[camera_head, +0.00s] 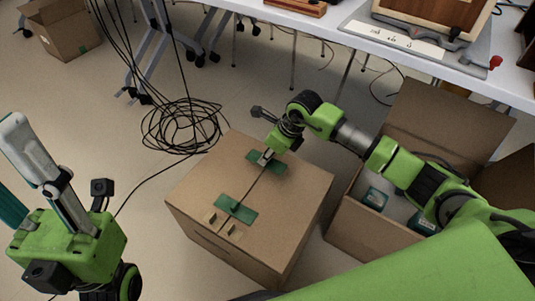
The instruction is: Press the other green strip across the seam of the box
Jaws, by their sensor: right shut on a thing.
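The closed brown cardboard box (200,185) stands on the floor in the middle, with a seam along its top. One green strip (236,208) lies across the seam near the front edge. The other green strip (277,167) is at the far part of the seam and appears to lie across it. My right gripper (266,158) is over this far strip, shut on it; its tips hide the strip's middle. I cannot tell whether the strip is flat everywhere. My left arm's green and grey parts (70,235) are at the lower left, away from the box; its jaws are unclear.
An open cardboard box (362,232) with dark green-topped items (376,198) stands right of the closed box, beneath my right arm. Coiled black cables (185,125) lie behind left. A white table (330,30) runs along the back. Floor left of the box is mostly clear.

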